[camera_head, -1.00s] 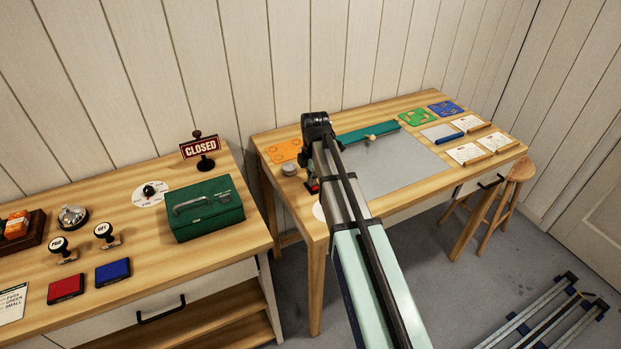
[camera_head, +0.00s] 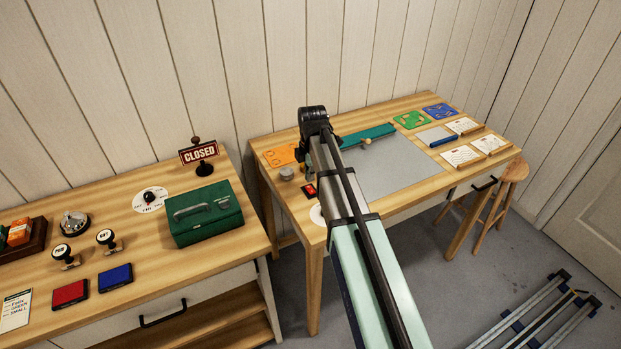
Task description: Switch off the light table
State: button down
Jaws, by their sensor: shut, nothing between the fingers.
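The light table is the pale grey panel (camera_head: 395,165) set in the top of the right-hand wooden table. A red switch on a black base (camera_head: 309,190) sits left of the panel, just left of my arm, and its top shows clear. My arm reaches over the table from the front. My gripper (camera_head: 304,153) is at the arm's far end, above the table near the back of the switch. It is shut and empty, mostly hidden by my arm. Its fingertips cannot be made out, nor whether they touch anything. Whether the panel glows is unclear.
A teal bar with a knob (camera_head: 368,134) lies along the panel's back edge. A small round grey item (camera_head: 286,173) and an orange mat (camera_head: 281,156) lie left and behind the switch. A green box (camera_head: 204,212) stands on the left bench. A stool (camera_head: 505,185) stands at right.

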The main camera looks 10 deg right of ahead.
aim_at(308, 188)
notch_tip(308, 188, up, 10)
jog(key=w+b, duration=0.1)
jog(key=b, duration=0.1)
jog(key=shift+a+f+b, duration=0.15)
jog(key=shift+f+b, duration=0.05)
jog(key=shift+b, duration=0.1)
